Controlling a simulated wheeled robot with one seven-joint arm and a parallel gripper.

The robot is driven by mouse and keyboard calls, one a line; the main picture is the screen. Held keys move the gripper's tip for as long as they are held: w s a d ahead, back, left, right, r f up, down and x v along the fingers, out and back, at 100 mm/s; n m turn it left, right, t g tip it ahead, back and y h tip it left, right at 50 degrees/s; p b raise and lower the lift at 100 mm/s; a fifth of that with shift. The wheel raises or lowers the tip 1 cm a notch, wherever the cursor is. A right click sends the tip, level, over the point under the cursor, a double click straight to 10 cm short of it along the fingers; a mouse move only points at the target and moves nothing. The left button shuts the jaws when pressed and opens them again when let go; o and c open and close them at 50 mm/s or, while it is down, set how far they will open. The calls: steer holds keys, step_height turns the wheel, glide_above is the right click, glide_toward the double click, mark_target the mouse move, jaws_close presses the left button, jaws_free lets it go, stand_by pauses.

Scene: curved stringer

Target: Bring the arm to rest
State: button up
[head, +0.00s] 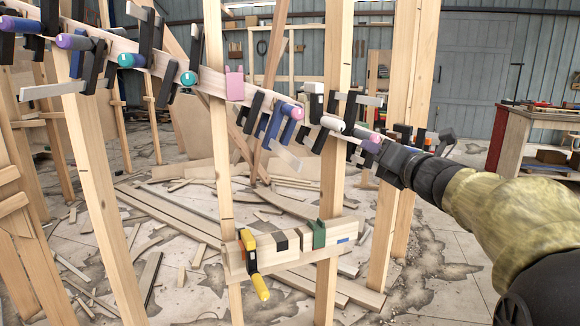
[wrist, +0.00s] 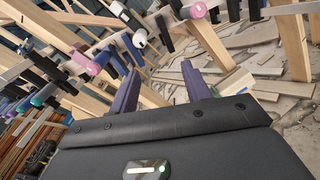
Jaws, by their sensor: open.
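My arm reaches in from the right in the head view. My gripper (head: 385,158) is at its end, close to the right end of a row of clamps on the curved wooden stringer (head: 120,42). In the wrist view my gripper (wrist: 160,84) has its two dark fingers apart, with nothing seen held between them. A clamp with a white handle (head: 333,124) and one with a pink-purple end (head: 371,144) are just left of the gripper. Whether the fingers touch any clamp cannot be told.
Upright wooden posts (head: 336,200) stand close to my gripper. A lower board (head: 290,248) carries a yellow-handled clamp (head: 256,268) and a green clamp (head: 318,234). Loose planks (head: 165,215) litter the floor. A workbench (head: 530,130) is at the right; open floor lies before it.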

steer(key=s+f+m+g+h+p, duration=0.1)
steer(key=s+f+m+g+h, duration=0.2)
steer(key=f+m, duration=0.7)
steer(key=s+f+m+g+h+p, duration=0.1)
steer(key=s+f+m+g+h, duration=0.15)
steer(key=f+m, duration=0.75)
steer(key=s+a+f+m+g+p, duration=0.1)
steer(key=s+a+f+m+g, duration=0.25)
steer(key=s+f+m, duration=0.4)
steer(key=s+a+f+m+g, duration=0.3)
steer(key=s+f+m+g, duration=0.2)
steer(key=s+f, duration=0.45)
steer(key=w+d+r+p+v, duration=0.1)
steer(key=w+p+v, duration=0.1)
steer(key=p+v, duration=1)
steer(key=w+d+p+v, duration=0.1)
steer(key=w+p+v, duration=0.2)
steer(key=p+v, duration=1)
steer(key=w+d+r+p+v, duration=0.1)
steer(key=w+p+v, duration=0.2)
steer(key=p+v, duration=1)
steer(key=shift+w+a+r+g+y, duration=0.2)
steer(key=shift+a+r+g+y, duration=0.2)
steer(key=shift+r, duration=0.2)
